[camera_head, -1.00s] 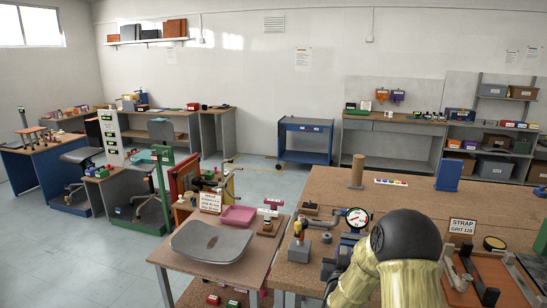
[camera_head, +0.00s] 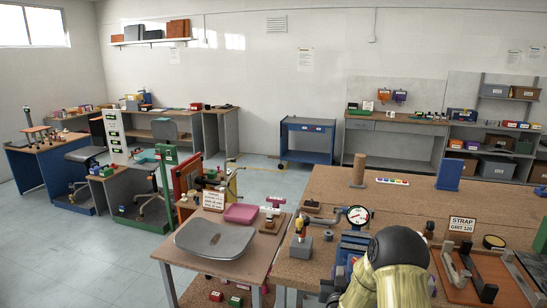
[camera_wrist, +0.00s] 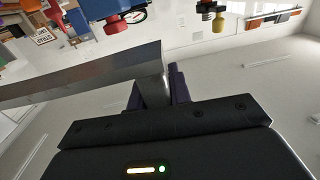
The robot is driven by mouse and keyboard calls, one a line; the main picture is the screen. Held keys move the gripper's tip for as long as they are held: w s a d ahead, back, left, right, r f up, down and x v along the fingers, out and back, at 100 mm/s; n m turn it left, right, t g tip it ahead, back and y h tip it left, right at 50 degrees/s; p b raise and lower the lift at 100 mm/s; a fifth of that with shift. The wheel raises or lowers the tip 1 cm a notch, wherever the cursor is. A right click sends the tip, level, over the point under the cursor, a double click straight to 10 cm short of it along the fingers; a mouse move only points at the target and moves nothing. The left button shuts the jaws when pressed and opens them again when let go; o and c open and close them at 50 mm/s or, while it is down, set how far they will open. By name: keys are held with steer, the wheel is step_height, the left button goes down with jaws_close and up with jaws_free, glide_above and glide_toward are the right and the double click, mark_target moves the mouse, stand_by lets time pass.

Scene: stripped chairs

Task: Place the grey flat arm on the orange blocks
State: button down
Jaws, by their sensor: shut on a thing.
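In the wrist view a grey flat metal arm (camera_wrist: 80,75) runs from the left edge to the middle. Its near end bends down between the dark purple fingers of my gripper (camera_wrist: 158,92), which is shut on it. The arm looks held up in the air, with the floor and wall behind it. In the head view my gripper and the grey arm are hidden behind my own arm at the lower right. I cannot make out the orange blocks for certain in either view.
The wooden workbench (camera_head: 330,190) holds a blue vise (camera_head: 350,245), a dial gauge (camera_head: 358,215) and a strap sign (camera_head: 461,225). A lower table (camera_head: 170,250) at left carries a grey seat panel (camera_head: 214,240) and a pink tray (camera_head: 241,213). Open floor (camera_head: 90,260) lies to the left.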

steer(key=s+a+f+n+y, duration=0.1)
steer(key=s+f, duration=0.3)
steer(key=f, duration=0.4)
steer(key=s+a+f+n+y, duration=0.1)
steer(key=s+a+f+y, duration=0.1)
steer(key=f, duration=0.7)
steer(key=shift+s+a+f+y, duration=0.2)
steer(key=shift+s+a+y, duration=0.2)
steer(key=shift+s+a, duration=0.5)
steer(key=shift+s+d, duration=0.15)
steer(key=shift+d, duration=0.15)
